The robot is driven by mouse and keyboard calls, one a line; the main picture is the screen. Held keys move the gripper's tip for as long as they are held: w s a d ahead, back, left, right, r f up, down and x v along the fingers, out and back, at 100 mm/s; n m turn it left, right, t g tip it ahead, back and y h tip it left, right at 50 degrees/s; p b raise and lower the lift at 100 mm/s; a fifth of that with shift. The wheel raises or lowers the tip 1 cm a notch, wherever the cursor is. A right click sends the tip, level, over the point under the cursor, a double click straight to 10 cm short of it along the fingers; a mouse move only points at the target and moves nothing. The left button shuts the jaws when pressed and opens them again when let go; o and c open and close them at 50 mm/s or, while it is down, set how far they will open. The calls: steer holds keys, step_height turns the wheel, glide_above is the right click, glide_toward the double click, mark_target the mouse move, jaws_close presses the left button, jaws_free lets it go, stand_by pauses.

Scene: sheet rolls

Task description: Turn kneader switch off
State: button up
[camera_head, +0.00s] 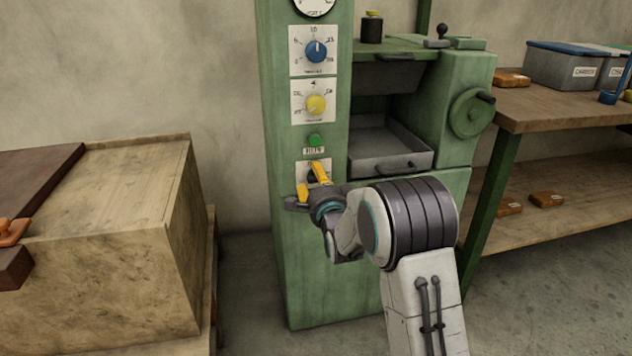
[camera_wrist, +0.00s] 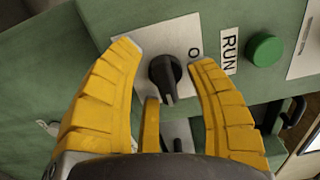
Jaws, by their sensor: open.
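The kneader switch is a black rotary knob (camera_wrist: 165,75) on a white plate with an "O" mark, set in the green machine. My gripper (camera_wrist: 163,58) is open, and its yellow fingers stand on either side of the knob in the wrist view. The right finger looks close to the knob, but I cannot tell whether it touches. In the head view my gripper (camera_head: 312,180) is in front of the switch plate (camera_head: 303,167) and hides most of the knob. A "RUN" label and a green button (camera_wrist: 264,50) sit beside the switch plate; the button (camera_head: 315,140) is above it in the head view.
The green machine (camera_head: 305,265) carries a yellow dial (camera_head: 316,104) and a blue dial (camera_head: 316,51) above the switch. To the right are a metal tray (camera_head: 385,150) and a handwheel (camera_head: 468,114). A wooden box (camera_head: 110,240) stands at the left, with floor between.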

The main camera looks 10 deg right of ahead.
jaws_close()
stand_by(0.4)
steer(key=shift+n, duration=0.4)
steer(key=n, duration=0.4)
steer(key=shift+d, duration=0.1)
steer(key=n, duration=0.4)
steer(key=shift+r+n, duration=0.1)
steer(key=shift+n, duration=0.2)
steer(key=n, duration=0.4)
steer(key=shift+d+r, duration=0.1)
steer(key=shift+r+n, duration=0.1)
steer(key=shift+n, duration=1.9)
